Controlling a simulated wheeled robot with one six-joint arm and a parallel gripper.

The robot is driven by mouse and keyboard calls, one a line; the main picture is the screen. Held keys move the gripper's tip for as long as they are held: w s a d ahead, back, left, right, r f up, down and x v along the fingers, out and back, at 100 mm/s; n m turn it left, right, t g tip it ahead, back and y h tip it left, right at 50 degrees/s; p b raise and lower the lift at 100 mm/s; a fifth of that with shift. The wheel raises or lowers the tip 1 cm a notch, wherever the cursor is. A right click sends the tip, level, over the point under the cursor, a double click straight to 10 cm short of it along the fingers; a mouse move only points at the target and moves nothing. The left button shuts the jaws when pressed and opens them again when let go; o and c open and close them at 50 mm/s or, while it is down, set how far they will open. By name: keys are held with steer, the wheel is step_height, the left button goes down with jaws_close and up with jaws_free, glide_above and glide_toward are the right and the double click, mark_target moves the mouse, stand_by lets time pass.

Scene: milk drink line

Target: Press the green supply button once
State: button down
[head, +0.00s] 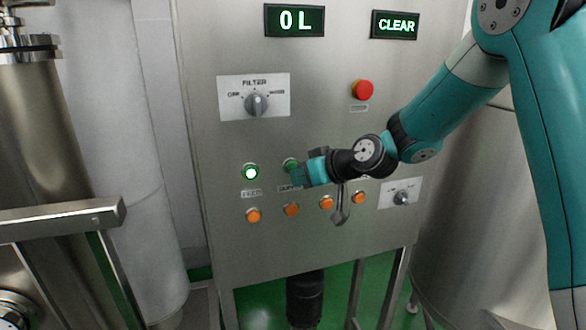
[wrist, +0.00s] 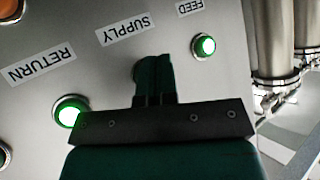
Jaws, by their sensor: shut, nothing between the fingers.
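The green supply button (head: 290,163) is on the steel control panel, right of the lit feed button (head: 250,172). My gripper (head: 297,178) is in front of it and covers its lower part. It looks darker than the feed button. In the wrist view, the SUPPLY label (wrist: 126,29) shows beside my shut, empty fingers (wrist: 154,62). The fingertips are over the button's place, with only a sliver of its rim showing at their left. I cannot tell whether they touch the button.
The lit return button (wrist: 70,111) is close beside my gripper in the wrist view. Orange buttons (head: 253,215) line the panel below. A filter knob (head: 257,103) and a red emergency button (head: 362,90) are above. Displays read "0 L" (head: 295,20) and "CLEAR" (head: 396,25).

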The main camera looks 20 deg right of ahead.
steer(key=shift+w, duration=0.1)
steer(key=shift+w, duration=0.3)
steer(key=shift+w, duration=0.45)
stand_by(0.8)
steer(key=shift+s+b, duration=0.1)
steer(key=shift+b, duration=0.2)
steer(key=shift+s+b, duration=0.4)
steer(key=shift+s, duration=0.35)
steer(key=shift+s+b, duration=1.1)
steer(key=shift+s, duration=1.4)
